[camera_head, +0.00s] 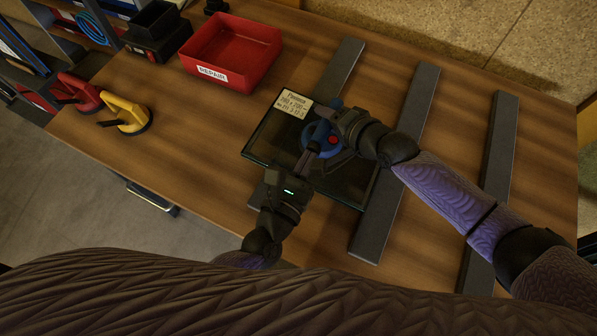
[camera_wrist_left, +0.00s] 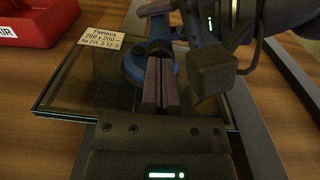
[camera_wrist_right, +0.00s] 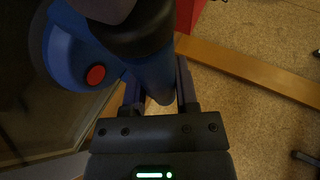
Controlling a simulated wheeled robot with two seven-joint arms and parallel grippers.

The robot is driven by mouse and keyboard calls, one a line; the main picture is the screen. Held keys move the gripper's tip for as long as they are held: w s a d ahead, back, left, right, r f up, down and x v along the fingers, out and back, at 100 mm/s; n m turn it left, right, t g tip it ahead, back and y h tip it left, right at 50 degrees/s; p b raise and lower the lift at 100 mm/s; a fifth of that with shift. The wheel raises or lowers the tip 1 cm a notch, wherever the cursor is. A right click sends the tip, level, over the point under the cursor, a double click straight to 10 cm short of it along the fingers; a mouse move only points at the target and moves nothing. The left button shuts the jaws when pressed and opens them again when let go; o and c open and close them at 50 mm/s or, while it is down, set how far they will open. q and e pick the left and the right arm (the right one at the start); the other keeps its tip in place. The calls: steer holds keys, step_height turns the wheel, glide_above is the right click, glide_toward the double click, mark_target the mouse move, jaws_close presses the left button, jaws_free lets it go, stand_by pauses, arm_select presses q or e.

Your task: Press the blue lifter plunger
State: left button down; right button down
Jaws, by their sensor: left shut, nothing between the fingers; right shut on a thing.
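The blue lifter (camera_head: 311,145) sits on a dark glass pane (camera_head: 262,143); it also shows in the left wrist view (camera_wrist_left: 168,72). A red round button (camera_head: 333,140) is on its blue body, clear in the right wrist view (camera_wrist_right: 96,75). My right gripper (camera_head: 327,115) is shut on the lifter's blue handle (camera_wrist_right: 155,75). My left gripper (camera_head: 310,150) is shut and empty, its tips at the lifter's near side. In the left wrist view its fingers (camera_wrist_left: 159,65) overlap the lifter. I cannot tell whether they touch it.
The pane lies across dark bars (camera_head: 408,150) on the wooden table (camera_head: 200,140). A paper label (camera_head: 293,103) is at its corner. A red REPAIR bin (camera_head: 232,50) stands behind left. A yellow lifter (camera_head: 124,114) and a red lifter (camera_head: 78,92) are at the left edge.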

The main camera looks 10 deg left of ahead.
arm_select(q)
steer(key=shift+w, duration=0.1)
steer(key=v, duration=1.4)
steer(key=v, duration=0.3)
steer(key=shift+s+r, duration=0.1)
steer(key=shift+s, duration=0.1)
steer(key=x, duration=1.4)
